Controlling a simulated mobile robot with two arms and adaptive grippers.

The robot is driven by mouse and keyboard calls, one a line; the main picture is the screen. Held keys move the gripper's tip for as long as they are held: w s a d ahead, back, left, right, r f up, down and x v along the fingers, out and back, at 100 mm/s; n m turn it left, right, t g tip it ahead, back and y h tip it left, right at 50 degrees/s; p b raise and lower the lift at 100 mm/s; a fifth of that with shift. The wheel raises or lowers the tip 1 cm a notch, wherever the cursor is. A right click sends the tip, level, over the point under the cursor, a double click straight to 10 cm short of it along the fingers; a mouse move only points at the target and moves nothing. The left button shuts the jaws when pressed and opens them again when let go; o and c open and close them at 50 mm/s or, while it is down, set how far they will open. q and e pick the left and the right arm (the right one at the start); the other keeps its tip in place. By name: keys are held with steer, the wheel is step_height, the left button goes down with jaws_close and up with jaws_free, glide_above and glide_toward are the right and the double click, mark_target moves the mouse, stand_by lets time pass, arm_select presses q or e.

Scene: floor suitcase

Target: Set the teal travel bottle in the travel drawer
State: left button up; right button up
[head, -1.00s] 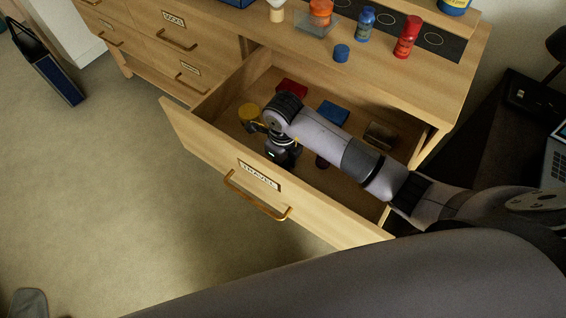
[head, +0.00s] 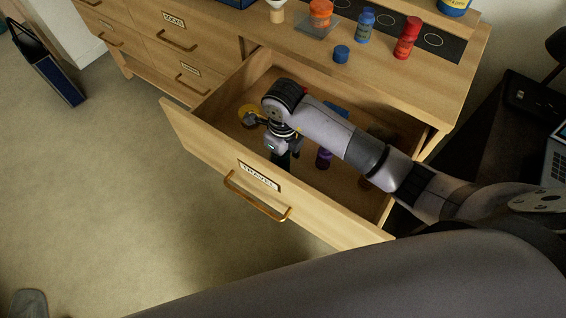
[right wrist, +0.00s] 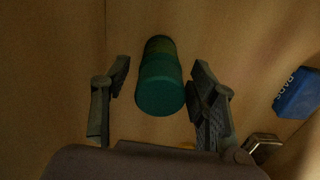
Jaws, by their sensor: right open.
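The teal travel bottle (right wrist: 161,85) stands inside the open drawer, its cap toward the right wrist camera. In the head view only a dark green sliver of it (head: 283,160) shows under my right gripper. The travel drawer (head: 205,150) is pulled out, with a "TRAVEL" label on its front. My right gripper (head: 278,148) is over the drawer; in the right wrist view its fingers (right wrist: 160,78) are spread on either side of the bottle, with gaps, holding nothing. My left gripper is not in view.
A blue bottle (head: 365,25) and a red bottle (head: 407,38) stand on the dresser top (head: 420,80).

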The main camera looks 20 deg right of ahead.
step_height(320, 180, up, 8)
steer(key=shift+r, duration=0.25)
stand_by(0.5)
